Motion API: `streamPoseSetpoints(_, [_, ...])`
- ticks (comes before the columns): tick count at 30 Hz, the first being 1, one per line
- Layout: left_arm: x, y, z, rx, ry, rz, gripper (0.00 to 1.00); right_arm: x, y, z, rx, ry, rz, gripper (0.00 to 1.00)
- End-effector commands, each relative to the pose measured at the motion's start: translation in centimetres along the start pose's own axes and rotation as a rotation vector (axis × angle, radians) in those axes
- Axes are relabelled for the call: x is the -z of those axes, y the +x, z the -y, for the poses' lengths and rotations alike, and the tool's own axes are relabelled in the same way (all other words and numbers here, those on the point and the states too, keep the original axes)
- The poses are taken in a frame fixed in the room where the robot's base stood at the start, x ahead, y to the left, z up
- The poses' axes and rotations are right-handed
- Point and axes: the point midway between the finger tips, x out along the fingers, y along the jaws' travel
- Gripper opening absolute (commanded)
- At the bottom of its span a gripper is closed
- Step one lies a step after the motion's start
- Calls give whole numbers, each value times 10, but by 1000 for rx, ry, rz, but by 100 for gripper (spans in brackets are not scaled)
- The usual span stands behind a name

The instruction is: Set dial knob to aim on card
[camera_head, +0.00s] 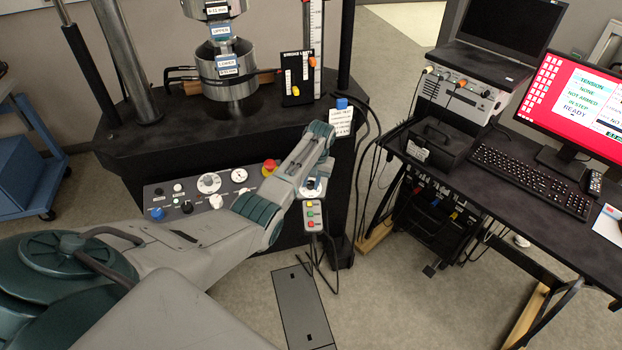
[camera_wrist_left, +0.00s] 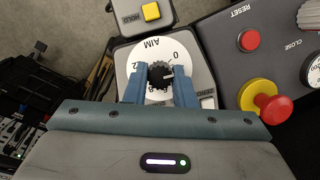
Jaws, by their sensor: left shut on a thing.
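The dial knob (camera_wrist_left: 159,74) is black and ridged, on a white dial face (camera_wrist_left: 152,52) in the left wrist view. The face carries the word AIM at its upper left and numbers, with 0 at the right and 2 at the left. A short white mark on the knob points roughly right, near the 0. My left gripper (camera_wrist_left: 159,88) has its two blue fingers on either side of the knob, shut on it. In the head view a white card (camera_head: 341,120) hangs under a blue clip at the bench edge; its print is too small to read.
A pendant with coloured buttons (camera_head: 313,216) hangs below the dial. A panel with gauges and a red-and-yellow knob (camera_wrist_left: 273,104) lies close to the right of the dial. A desk with a keyboard (camera_head: 530,180) and red monitor (camera_head: 581,99) stands at the right.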

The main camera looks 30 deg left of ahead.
Motion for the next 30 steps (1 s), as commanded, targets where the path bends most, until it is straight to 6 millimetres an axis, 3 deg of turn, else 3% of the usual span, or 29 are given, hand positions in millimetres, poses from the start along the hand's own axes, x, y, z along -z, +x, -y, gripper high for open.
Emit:
streamPoseSetpoints(18, [0,-3,-2,147,549,-2,0,3,-31,-1,2,1,0,0])
streamPoseSetpoints(30, [0,-2,-4,207,771,-4,0,4,-42,1,5,2,0,0])
